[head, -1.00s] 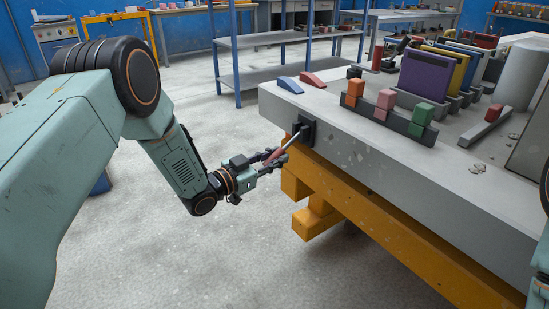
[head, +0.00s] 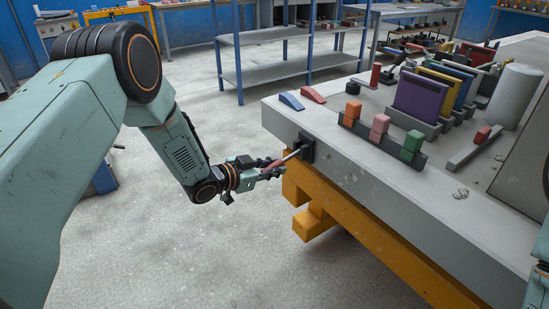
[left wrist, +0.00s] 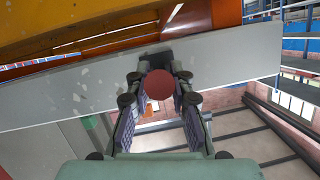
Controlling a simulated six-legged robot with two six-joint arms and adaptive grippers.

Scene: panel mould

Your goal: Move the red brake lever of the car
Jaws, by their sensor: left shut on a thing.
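The brake lever has a dark red grip (head: 272,166) and a silver rod (head: 291,155). The rod comes out of a black bracket (head: 307,148) on the side face of a grey slab. The lever slants slightly down from the bracket towards my arm. My left gripper (head: 268,170) is shut on the red grip, and its fingers hide part of it. In the left wrist view the grip's round red end (left wrist: 159,84) sits between the two fingers. My right gripper is out of view.
The grey slab (head: 400,215) rests on a yellow frame (head: 360,225). On top are blue and red wedges, a rack of coloured blocks (head: 380,140), upright coloured panels (head: 420,97) and a white cylinder (head: 515,95). Open floor (head: 200,250) lies below my left arm.

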